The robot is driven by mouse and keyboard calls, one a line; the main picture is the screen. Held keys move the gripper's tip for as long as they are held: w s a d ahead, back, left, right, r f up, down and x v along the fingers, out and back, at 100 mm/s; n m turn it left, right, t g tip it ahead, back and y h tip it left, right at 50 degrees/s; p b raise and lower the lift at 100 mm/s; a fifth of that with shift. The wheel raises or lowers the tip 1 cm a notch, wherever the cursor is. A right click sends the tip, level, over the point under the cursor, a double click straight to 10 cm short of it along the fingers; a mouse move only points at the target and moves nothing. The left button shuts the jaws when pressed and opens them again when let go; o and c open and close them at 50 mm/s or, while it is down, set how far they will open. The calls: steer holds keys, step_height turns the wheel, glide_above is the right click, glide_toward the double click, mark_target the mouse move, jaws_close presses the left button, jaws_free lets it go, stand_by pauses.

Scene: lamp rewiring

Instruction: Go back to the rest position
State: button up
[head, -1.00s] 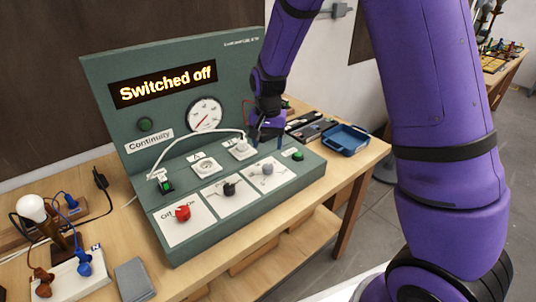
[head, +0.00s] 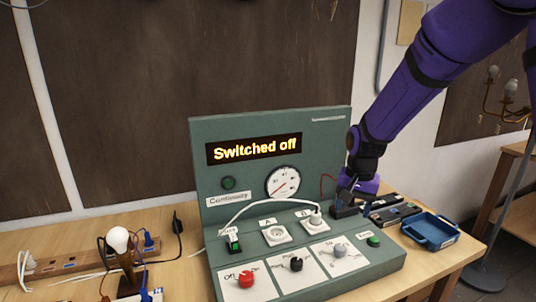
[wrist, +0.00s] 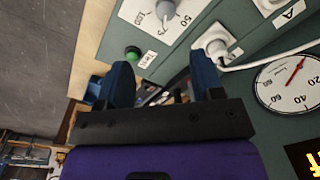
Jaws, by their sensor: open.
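My gripper (wrist: 163,88) is open, with its two blue fingers apart and nothing held between them. In the head view it hangs just right of the green test panel (head: 330,118), by the panel's right edge. The panel's display (head: 254,149) reads "Switched off". A white plug (head: 316,219) sits in socket B with a white cable running left, and it also shows close to the right finger in the wrist view (wrist: 216,46). Socket A (head: 276,234) is empty.
A blue tray (head: 431,232) and dark boxes (head: 395,214) stand right of the panel. A red knob (head: 246,279) and a green button (head: 374,241) are on the panel. Space above the panel is clear.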

steer(key=s+d+r+n+t, duration=0.1)
steer(key=s+d+r, duration=0.1)
steer(key=s+r, duration=0.6)
steer(key=s+d+r+n+t, duration=0.1)
steer(key=s+r, duration=0.4)
steer(key=s, duration=0.5)
steer(key=s+d+r+n+t, duration=0.2)
steer(key=s+r, duration=0.3)
steer(key=s, duration=0.4)
steer(key=shift+s+d+r+n+t, duration=0.2)
steer(key=shift+s+d+n+t, duration=0.1)
steer(key=shift+s+d+n, duration=0.25)
steer(key=shift+o, duration=0.4)
steer(key=shift+w+a, duration=0.15)
